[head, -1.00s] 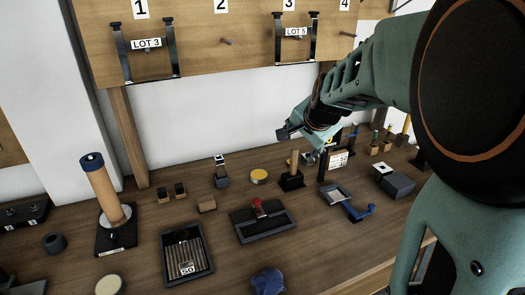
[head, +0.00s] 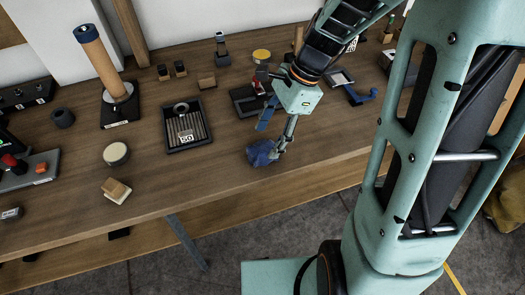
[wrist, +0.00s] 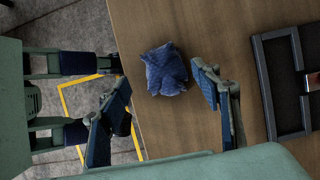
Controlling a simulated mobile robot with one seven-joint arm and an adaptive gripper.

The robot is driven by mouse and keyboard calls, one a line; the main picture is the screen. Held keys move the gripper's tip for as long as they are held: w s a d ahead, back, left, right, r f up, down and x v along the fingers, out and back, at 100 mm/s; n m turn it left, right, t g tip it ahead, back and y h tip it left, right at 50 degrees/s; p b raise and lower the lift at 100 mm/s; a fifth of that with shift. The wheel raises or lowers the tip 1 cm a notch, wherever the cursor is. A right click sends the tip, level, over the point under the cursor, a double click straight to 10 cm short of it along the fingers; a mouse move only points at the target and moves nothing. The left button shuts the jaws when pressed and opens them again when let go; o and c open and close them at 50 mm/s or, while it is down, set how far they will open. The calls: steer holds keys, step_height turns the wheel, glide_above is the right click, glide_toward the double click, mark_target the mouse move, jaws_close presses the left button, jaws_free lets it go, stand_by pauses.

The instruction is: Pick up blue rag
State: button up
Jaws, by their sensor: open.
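The crumpled blue rag (head: 261,153) lies on the wooden workbench near its front edge. In the wrist view the rag (wrist: 165,70) shows whole, in line with the gap between the fingers. My gripper (head: 273,138) is open and empty, close to the rag in the head view. One finger shows to the right of the rag in the wrist view (wrist: 162,76), the other to its lower left. I cannot tell the exact height of the fingertips above the bench.
A black tray marked 150 (head: 187,126) stands left of the rag. A dark frame (wrist: 282,75) lies right of my gripper in the wrist view. A round tin (head: 116,154) and a small wooden block (head: 116,190) lie farther left. The workbench (head: 215,172) is bare around the rag.

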mark_target(263, 148)
steer(key=x, duration=0.3)
steer(key=b+x, duration=0.1)
steer(key=x, duration=0.1)
steer(key=shift+w+f, duration=0.2)
steer(key=shift+d, duration=0.1)
steer(key=c, duration=1.2)
